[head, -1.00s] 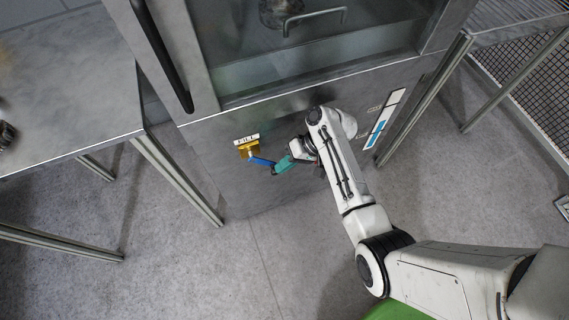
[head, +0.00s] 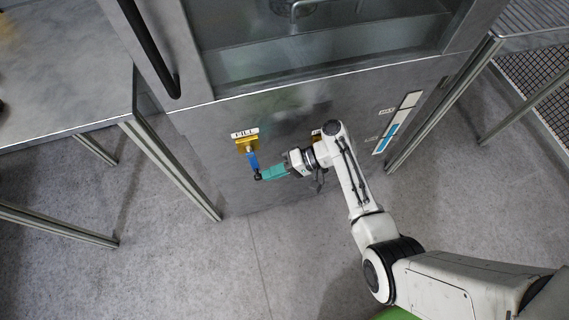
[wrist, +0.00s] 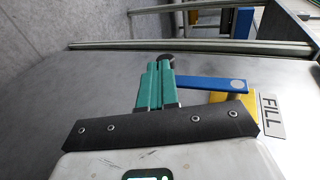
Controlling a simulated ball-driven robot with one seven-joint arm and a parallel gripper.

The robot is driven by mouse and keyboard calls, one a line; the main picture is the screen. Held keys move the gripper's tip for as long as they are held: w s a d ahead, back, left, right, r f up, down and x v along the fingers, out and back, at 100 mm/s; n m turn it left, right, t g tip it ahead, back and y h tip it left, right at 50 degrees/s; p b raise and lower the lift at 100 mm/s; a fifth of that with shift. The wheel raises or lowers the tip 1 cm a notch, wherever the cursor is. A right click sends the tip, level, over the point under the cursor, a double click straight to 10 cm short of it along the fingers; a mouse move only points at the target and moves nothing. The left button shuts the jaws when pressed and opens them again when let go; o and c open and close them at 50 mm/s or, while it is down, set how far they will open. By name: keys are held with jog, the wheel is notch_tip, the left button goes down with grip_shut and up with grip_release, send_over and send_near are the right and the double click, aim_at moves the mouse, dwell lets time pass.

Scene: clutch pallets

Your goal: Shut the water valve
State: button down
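The water valve has a brass-yellow body (head: 247,145) below a white FILL label (head: 244,132) on the steel cabinet front. Its blue lever (head: 253,160) points down and slightly right in the head view. My gripper (head: 262,175) has teal fingers set close together at the lever's free end. In the wrist view, the blue lever (wrist: 210,83) runs from the yellow body (wrist: 245,98) to the right side of my gripper's fingers (wrist: 160,68). I see no blue between the fingers; the exact contact is hidden. A dark round tip shows at the finger ends.
A gauge strip (head: 398,122) is on the cabinet's right. A steel table (head: 70,90) stands at left and a rack (head: 535,20) at right. The floor below the valve is clear.

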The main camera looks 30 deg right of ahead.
jog(key=shift+a+f, duration=0.25)
jog(key=shift+a, duration=0.1)
dwell(0.4)
jog(key=shift+d, duration=0.1)
